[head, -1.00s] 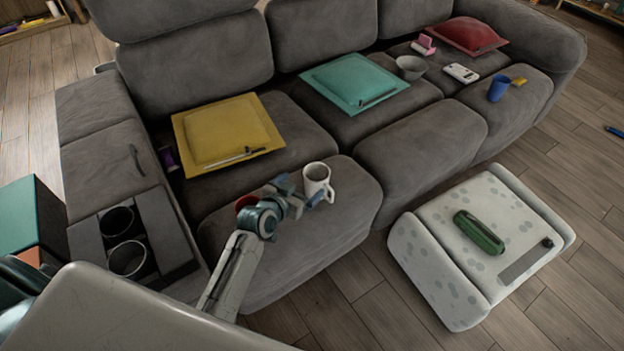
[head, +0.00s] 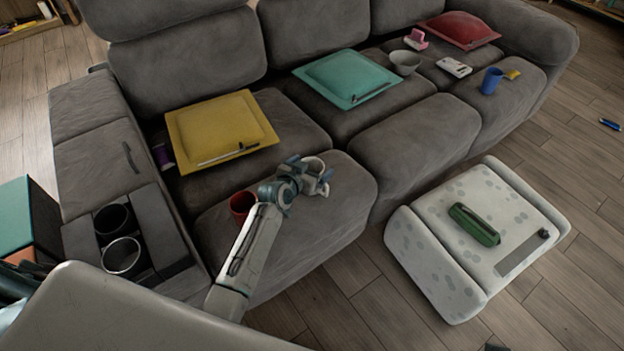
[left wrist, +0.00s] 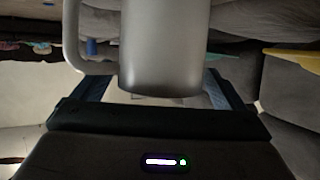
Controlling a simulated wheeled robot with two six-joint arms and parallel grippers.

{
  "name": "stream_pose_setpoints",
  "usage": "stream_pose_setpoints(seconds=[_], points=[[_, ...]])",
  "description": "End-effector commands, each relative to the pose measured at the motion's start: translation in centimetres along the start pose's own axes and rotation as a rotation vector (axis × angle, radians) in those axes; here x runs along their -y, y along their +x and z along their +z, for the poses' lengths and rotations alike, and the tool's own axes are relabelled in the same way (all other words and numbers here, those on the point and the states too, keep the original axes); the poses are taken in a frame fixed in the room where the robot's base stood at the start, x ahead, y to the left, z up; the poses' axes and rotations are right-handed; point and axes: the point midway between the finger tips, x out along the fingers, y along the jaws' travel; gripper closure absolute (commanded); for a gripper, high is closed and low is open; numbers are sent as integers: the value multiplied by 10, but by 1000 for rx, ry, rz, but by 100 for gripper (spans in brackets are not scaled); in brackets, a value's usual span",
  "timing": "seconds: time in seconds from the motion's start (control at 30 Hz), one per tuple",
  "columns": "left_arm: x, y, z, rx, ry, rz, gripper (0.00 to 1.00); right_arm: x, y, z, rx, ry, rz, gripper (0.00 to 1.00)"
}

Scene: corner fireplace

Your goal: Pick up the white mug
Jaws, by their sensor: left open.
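The white mug (head: 314,164) stands on the front of the near left sofa seat, partly hidden behind my left gripper (head: 311,174). In the left wrist view the mug (left wrist: 163,45) is large and close, its handle pointing to the left. My left gripper (left wrist: 157,82) is open, with one finger showing on each side of the mug body. I cannot tell whether either finger touches it. My right gripper is not in view.
A red mug (head: 241,205) stands on the same seat just left of my left arm. A yellow cushion (head: 220,130) with a thin pen-like object lies behind. A spotted white footstool (head: 410,245) with a green case (head: 474,224) stands to the right.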

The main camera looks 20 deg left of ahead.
Motion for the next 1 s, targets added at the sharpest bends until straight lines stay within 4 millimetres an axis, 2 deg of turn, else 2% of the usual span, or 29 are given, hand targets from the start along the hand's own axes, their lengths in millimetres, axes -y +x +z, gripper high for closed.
stream_pose_setpoints(seconds=[0.03,0.07,0.4,0.67,0.87,1.0], points=[[0,0,0,0,0,0,9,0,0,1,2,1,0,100],[0,0,0,0,0,0,15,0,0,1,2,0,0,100],[0,0,0,0,0,0,81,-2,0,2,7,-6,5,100],[0,-2,-4,-2,1,0,81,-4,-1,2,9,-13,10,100],[0,-14,-34,-6,1,0,81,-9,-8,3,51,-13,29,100],[0,-25,-61,-6,1,0,81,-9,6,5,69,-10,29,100]])
